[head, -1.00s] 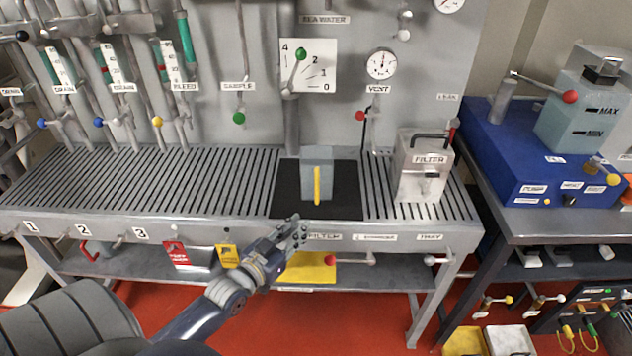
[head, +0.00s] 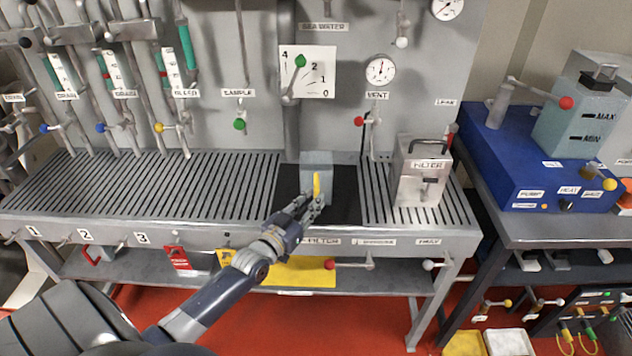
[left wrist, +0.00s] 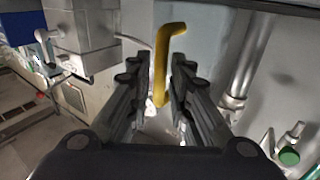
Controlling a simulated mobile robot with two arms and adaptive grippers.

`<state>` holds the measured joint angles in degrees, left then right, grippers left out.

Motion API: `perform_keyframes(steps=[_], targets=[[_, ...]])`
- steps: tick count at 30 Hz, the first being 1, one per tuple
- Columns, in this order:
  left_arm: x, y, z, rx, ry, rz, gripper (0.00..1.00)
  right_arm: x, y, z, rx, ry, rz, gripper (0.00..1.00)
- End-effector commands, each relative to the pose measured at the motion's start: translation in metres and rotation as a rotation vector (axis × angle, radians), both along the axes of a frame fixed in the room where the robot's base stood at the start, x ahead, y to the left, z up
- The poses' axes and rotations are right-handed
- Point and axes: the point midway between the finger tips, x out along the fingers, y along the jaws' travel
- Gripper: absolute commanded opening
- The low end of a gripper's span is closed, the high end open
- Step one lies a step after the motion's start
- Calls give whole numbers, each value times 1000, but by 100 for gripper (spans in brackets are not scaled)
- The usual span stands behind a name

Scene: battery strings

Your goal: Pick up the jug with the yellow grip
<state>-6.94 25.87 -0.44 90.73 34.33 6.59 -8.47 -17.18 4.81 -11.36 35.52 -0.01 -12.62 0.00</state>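The jug (head: 317,162) is a grey-blue box-like vessel standing upright on a black mat (head: 345,205) on the slatted bench. Its yellow grip (head: 317,184) is a vertical bar on the front face. My left gripper (head: 312,205) is at the lower part of the grip, coming from the front left. In the left wrist view the yellow grip (left wrist: 163,65) stands between the two open fingers (left wrist: 160,100). I see a gap on the right side; contact is not clear. My right gripper is not in view.
A metal filter box (head: 421,175) stands on the slats right of the jug. A green-knobbed lever (head: 299,62) and a pipe rise behind the jug. The slats (head: 180,185) to the left are clear. A blue unit (head: 530,150) stands on the right bench.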

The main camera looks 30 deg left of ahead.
Motion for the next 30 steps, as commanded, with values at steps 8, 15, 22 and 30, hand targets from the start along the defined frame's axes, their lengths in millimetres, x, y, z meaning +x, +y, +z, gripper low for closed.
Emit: perform_keyframes(steps=[8, 15, 22, 30], targets=[[26, 1, 0, 1, 1, 0, 19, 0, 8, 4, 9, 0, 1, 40], [27, 1, 0, 1, 1, 0, 19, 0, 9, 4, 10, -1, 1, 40], [27, 1, 0, 1, 1, 0, 0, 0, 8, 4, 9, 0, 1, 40], [27, 1, 1, 1, 0, 0, 0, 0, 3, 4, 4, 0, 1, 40]])
